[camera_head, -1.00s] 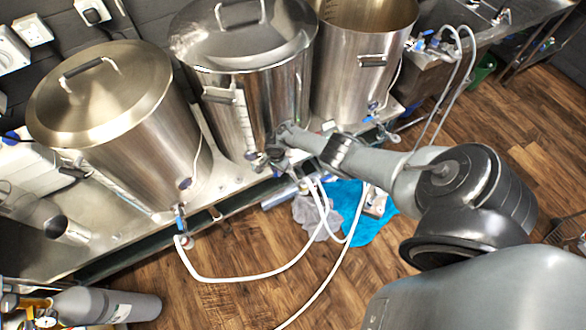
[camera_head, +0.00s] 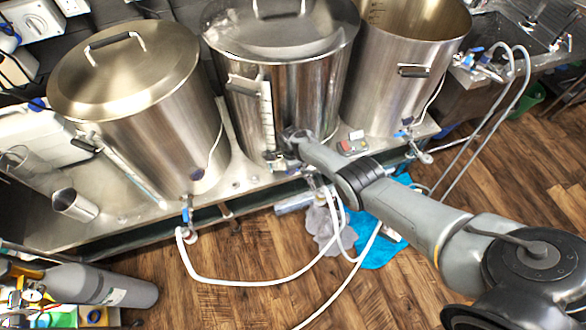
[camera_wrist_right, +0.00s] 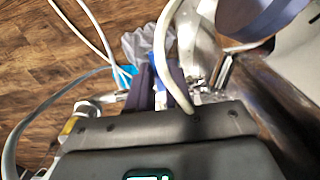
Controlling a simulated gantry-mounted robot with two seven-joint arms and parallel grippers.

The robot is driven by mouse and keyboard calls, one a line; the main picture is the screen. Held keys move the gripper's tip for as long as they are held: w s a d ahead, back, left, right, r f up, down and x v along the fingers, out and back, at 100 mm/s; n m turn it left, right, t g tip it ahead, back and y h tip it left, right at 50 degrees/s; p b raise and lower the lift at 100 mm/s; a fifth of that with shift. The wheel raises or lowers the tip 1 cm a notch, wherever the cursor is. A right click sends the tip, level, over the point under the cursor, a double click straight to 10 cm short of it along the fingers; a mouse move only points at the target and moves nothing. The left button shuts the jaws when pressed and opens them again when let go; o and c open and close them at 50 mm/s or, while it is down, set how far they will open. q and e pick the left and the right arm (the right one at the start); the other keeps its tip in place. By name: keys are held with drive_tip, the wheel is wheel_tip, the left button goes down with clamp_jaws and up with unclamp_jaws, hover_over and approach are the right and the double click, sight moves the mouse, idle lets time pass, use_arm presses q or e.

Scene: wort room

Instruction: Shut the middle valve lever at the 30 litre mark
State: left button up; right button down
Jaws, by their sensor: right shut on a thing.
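The middle kettle (camera_head: 300,85) is a steel pot with a lid and a pale sight-gauge strip (camera_head: 267,115) on its front. Its marks and liquid level are too small to read. My right gripper (camera_head: 277,160) is at the valve low on this kettle's front. It is shut on what appears to be the middle valve lever, which the gripper and wrist largely hide. In the right wrist view, the dark fingers (camera_wrist_right: 158,88) are close together beside metal fittings (camera_wrist_right: 212,82), with a white hose crossing in front. My left gripper is not in view.
Kettles stand on the left (camera_head: 135,105) and right (camera_head: 400,65), with blue-levered valves (camera_head: 187,215) (camera_head: 401,134). White hoses (camera_head: 260,282) loop across the floor below. A grey gas cylinder (camera_head: 110,285) lies at lower left. A blue cloth (camera_head: 375,250) lies under the bench edge.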

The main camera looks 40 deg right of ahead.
drive_tip(key=c, duration=1)
unclamp_jaws()
drive_tip(key=shift+c, duration=0.2)
wheel_tip(320, 180, up, 11)
drive_tip(key=p, duration=0.8)
drive_tip(key=shift+p, duration=0.3)
drive_tip(key=shift+d+f, duration=0.1)
drive_tip(key=shift+f, duration=0.05)
